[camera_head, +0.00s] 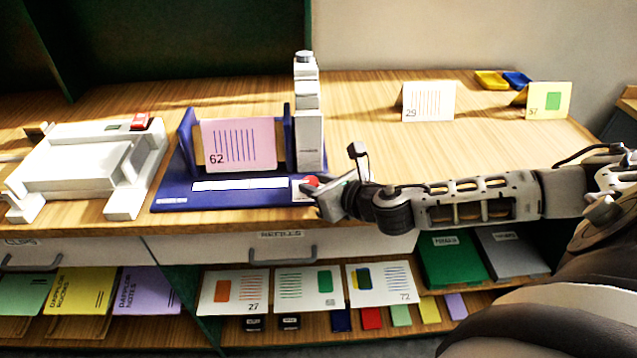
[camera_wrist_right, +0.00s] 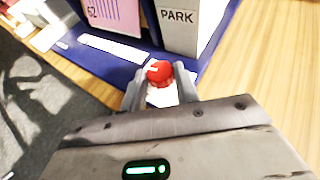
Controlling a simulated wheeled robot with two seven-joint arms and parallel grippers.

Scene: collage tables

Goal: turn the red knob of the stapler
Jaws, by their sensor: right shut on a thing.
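The stapler is a blue base (camera_head: 178,191) with a white upright post (camera_head: 309,140) and blue side guides; a pink card marked 62 (camera_head: 238,146) stands in it. The red knob (camera_head: 312,182) is at the front right corner of the base. My right gripper (camera_head: 318,190) reaches in from the right and is shut on the knob. In the right wrist view the red knob (camera_wrist_right: 160,73) sits between the two fingertips (camera_wrist_right: 160,84), with a short white mark on its face. My left gripper is not in view.
A white machine with a red button (camera_head: 140,121) stands on the left of the table. Folded cards (camera_head: 428,101) (camera_head: 548,101) and yellow and blue trays (camera_head: 491,80) are at the back right. Shelves with cards and booklets lie below the front edge.

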